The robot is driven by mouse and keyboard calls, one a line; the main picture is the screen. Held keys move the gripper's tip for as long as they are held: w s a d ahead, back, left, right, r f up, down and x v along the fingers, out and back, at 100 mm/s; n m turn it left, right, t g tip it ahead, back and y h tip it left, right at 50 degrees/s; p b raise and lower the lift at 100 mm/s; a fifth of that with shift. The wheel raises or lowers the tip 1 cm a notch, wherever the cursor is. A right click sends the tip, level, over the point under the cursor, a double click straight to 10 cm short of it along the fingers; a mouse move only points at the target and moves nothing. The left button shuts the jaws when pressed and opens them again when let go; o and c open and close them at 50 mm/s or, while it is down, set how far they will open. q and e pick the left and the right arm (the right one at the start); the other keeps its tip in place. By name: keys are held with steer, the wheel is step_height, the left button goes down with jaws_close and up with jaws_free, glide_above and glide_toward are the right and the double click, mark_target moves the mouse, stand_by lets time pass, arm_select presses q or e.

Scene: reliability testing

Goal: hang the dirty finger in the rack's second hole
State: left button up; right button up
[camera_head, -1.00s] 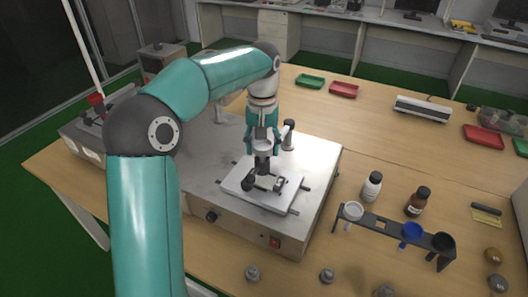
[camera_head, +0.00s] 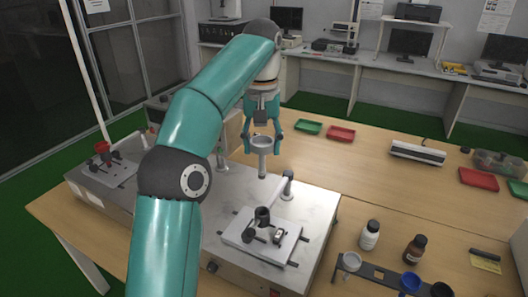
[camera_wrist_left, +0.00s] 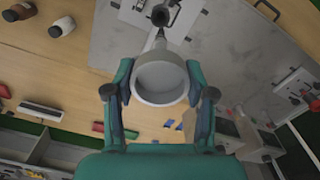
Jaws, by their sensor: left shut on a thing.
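My left gripper (camera_head: 262,142) is shut on the dirty finger, a grey cup-like piece (camera_head: 261,144) with a short stem below. It hangs upright in the air above the metal machine top. In the left wrist view the finger (camera_wrist_left: 160,84) shows its round open mouth between both fingertips (camera_wrist_left: 159,92). The black rack (camera_head: 398,278) stands at the lower right, partly cut off by the picture's bottom edge. It holds a white cup (camera_head: 350,262), a blue cup (camera_head: 411,281) and a black cup (camera_head: 441,290), with an empty hole between white and blue. My right gripper is out of view.
A white plate (camera_head: 252,246) with a black socket (camera_head: 262,214) and clamps sits on the machine (camera_head: 315,207). White (camera_head: 370,235) and brown (camera_head: 414,250) bottles stand near the rack.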

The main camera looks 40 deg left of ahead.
mark_target(262, 178)
arm_select(q)
steer(key=shift+f, duration=0.1)
stand_by(0.3)
steer(key=shift+f+b, duration=3.85)
steer(key=shift+f, duration=1.05)
